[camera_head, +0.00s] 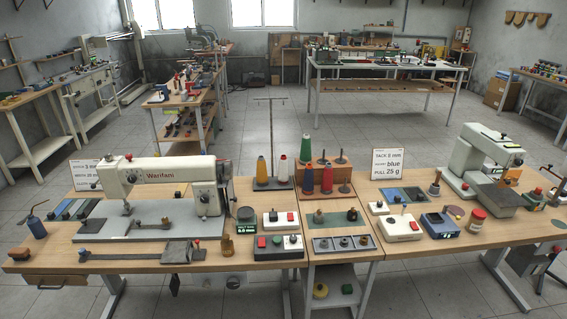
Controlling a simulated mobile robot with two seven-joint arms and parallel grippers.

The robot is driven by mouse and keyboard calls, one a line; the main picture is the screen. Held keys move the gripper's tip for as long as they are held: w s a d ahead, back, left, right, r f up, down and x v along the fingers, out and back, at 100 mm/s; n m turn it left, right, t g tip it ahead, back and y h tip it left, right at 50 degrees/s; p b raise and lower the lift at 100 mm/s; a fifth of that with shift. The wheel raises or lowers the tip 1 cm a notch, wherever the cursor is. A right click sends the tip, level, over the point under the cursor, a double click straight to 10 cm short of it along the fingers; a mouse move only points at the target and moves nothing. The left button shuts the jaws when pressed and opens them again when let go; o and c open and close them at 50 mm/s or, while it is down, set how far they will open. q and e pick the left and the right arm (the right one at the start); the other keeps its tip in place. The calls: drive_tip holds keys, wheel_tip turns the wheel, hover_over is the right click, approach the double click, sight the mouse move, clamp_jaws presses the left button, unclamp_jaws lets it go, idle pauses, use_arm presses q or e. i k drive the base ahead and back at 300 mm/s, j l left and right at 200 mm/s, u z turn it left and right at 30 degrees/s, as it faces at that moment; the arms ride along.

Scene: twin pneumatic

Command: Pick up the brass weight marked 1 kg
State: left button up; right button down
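A small brass-coloured weight-like piece with a narrow top (227,247) stands upright on the front part of the left wooden table, right of the sewing machine's grey plate. Its marking is too small to read, so I cannot tell whether it says 1 kg. A rounded yellow piece (320,290) sits on the low shelf under the middle table; I cannot tell what it is. Neither of my grippers shows in the head view.
The sewing machine (165,175) stands left of the brass piece. Thread cones (307,150) stand behind. The table's front edge is close.

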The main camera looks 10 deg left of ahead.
sight(227, 245)
drive_tip(key=u, duration=0.65)
drive_tip(key=i+l+u, duration=0.1)
drive_tip(key=u, duration=0.4)
drive_tip(key=i+l+u, duration=0.1)
drive_tip(key=u, duration=0.35)
drive_tip(key=l+u, duration=0.3)
drive_tip(key=u, duration=0.2)
drive_tip(key=l+u, duration=0.3)
drive_tip(key=l, duration=0.2)
drive_tip(key=l+u, duration=0.3)
drive_tip(key=l, duration=0.25)
drive_tip(key=i, duration=0.05)
